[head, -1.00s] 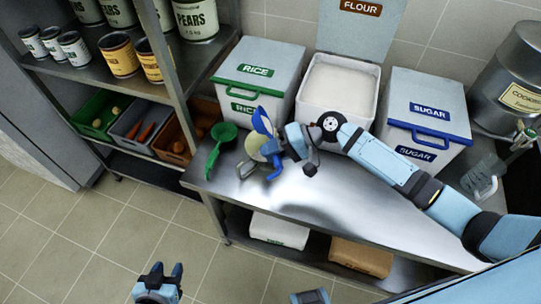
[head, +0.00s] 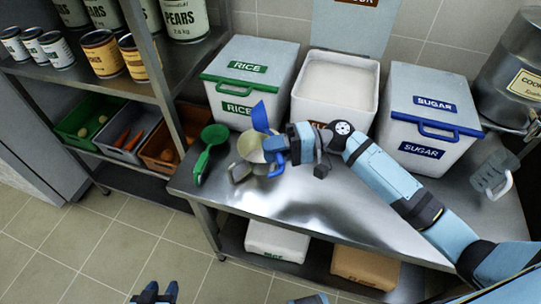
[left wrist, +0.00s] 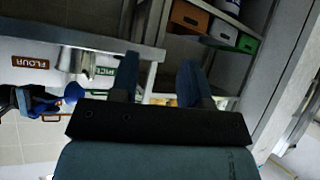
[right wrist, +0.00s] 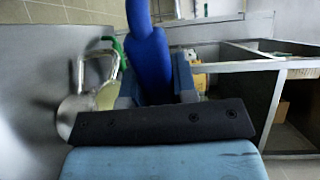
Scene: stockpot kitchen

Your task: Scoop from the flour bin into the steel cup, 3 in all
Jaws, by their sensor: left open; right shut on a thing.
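The white flour bin (head: 333,107) stands open at the back, with pale flour (head: 341,77) inside. My right gripper (head: 280,146) is shut on a blue scoop (head: 261,117), left of and in front of the flour bin. The scoop also shows in the right wrist view (right wrist: 148,48). The steel cup (right wrist: 74,112) stands on the counter beside the scoop; its round mouth (head: 250,148) looks pale in the head view. The scoop and gripper partly cover it, and I cannot tell what it holds. My left gripper (head: 155,290) is open and empty, low over the floor.
A green scoop (head: 207,148) lies left of the cup. The rice bin (head: 240,80) and sugar bin (head: 430,110) flank the flour bin, lids on. A metal shelf (head: 172,70) with cans and crates stands left. The counter's front middle (head: 300,205) is bare.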

